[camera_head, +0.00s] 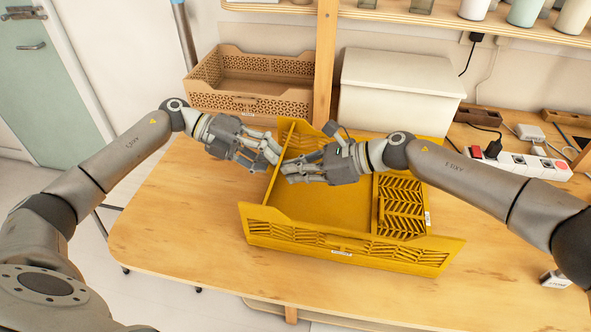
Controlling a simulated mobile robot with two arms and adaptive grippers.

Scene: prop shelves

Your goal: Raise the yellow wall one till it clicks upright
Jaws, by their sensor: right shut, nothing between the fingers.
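The yellow folding crate (320,205) sits on the wooden table, its floor partly bare. Its long front wall (345,240) stands up, leaning outward. The left end wall (285,135) is raised, partly hidden behind my fingers. The slatted right end panel (402,207) lies low inside the crate. The back wall is mostly hidden by my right arm. My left gripper (270,160) is at the left end wall; whether its fingers are parted is unclear. My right gripper (286,169) is shut and empty over the crate's left part, its tips close to the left gripper's.
A tan perforated crate (250,85) and a white lidded box (398,90) stand behind. A power strip (520,163) with plugs and cables lies at right. A small white object (556,279) is at the right front. The table's left part is clear.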

